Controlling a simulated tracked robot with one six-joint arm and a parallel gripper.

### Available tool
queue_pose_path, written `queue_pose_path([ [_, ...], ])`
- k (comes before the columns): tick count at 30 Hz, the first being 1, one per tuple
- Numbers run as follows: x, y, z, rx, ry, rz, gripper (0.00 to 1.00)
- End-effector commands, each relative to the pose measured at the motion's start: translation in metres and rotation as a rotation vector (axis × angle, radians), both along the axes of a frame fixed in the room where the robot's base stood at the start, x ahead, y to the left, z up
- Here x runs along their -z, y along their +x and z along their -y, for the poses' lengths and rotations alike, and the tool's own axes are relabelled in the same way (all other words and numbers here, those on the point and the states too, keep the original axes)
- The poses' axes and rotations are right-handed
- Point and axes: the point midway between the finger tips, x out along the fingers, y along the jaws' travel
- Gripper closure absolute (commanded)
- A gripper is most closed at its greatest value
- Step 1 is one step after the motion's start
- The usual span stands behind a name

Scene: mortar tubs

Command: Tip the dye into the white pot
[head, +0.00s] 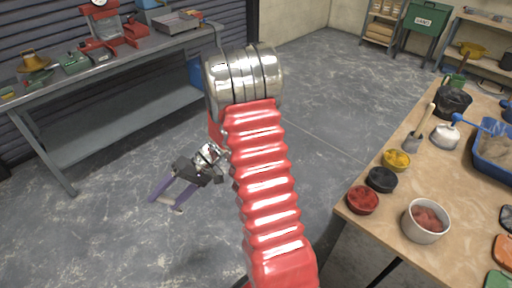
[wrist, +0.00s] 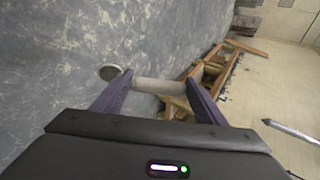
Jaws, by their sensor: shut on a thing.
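My gripper (head: 166,203) hangs over the grey floor, left of the workbench, with its purple fingers pointing down and left. In the wrist view its fingers (wrist: 158,85) are shut on a pale grey cylindrical thing (wrist: 158,86) that spans between them. A round, pale-rimmed end (wrist: 110,72) shows beyond the left finger. I cannot tell whether it holds dye. The white pot (head: 410,228) stands near the bench's front edge with reddish stuff inside. Small bowls of red (head: 363,200), black (head: 382,179) and yellow (head: 397,160) contents stand beside it. My gripper is well apart from the pot.
The wooden bench top (head: 452,190) also carries a blue tub (head: 487,160), a trowel (head: 417,136), a white container (head: 445,136) and a black bucket (head: 454,102). A grey workbench (head: 128,55) stands along the left wall. The floor between is clear.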

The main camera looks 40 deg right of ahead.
Motion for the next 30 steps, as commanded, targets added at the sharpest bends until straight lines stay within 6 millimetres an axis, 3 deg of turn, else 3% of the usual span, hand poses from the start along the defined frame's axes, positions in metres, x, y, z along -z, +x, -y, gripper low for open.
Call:
queue_pose_path([
  [11, -0.062, -0.043, 0.049, -0.408, -0.158, 0.001, 0.83],
  [21, -0.128, -0.114, 0.142, -0.797, -0.336, 0.063, 0.83],
  [27, -0.168, -0.152, 0.194, -0.917, -0.414, 0.106, 0.83],
  [30, -0.181, -0.165, 0.210, -0.944, -0.434, 0.117, 0.83],
])
